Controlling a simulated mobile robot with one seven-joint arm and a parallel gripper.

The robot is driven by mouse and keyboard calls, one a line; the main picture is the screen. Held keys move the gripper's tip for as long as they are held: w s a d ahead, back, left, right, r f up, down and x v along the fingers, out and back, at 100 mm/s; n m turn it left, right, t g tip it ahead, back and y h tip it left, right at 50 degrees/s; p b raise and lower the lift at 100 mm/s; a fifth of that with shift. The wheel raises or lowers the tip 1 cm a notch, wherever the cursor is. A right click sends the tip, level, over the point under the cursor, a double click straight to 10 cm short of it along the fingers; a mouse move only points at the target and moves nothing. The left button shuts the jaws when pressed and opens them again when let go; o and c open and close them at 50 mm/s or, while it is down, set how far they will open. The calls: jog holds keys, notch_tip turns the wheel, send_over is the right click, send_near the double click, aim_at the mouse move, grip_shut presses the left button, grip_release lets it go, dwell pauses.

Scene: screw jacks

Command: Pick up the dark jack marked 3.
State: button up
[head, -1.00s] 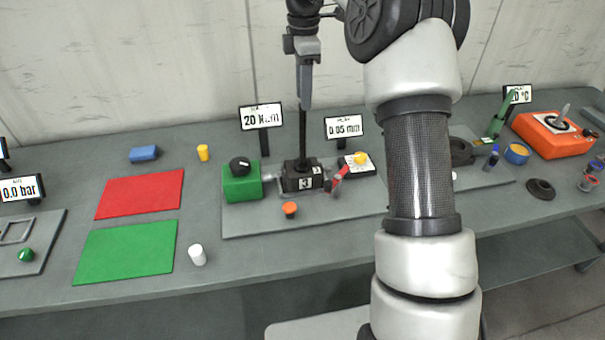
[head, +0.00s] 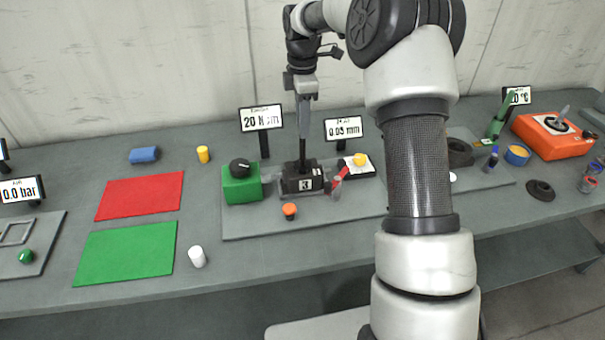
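The dark jack marked 3 (head: 298,184) stands upright on a grey plate (head: 245,225), its white label facing me. Its thin dark spindle (head: 302,150) rises from the block. My gripper (head: 303,118) points down directly above the jack, its fingertips around or just in front of the upper spindle. I see the fingers edge-on, so their gap is hidden and I cannot tell whether they touch the spindle.
A green block with a black knob (head: 240,184) stands close left of the jack. A red-handled part (head: 341,174) is close right, and an orange knob (head: 289,210) is in front. Display signs (head: 261,119) and (head: 343,128) stand behind. Red (head: 140,196) and green (head: 125,252) mats lie left.

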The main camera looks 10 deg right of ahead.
grip_shut()
dwell(1.1)
jog(key=shift+w+r, duration=0.2)
jog(key=shift+r, duration=0.1)
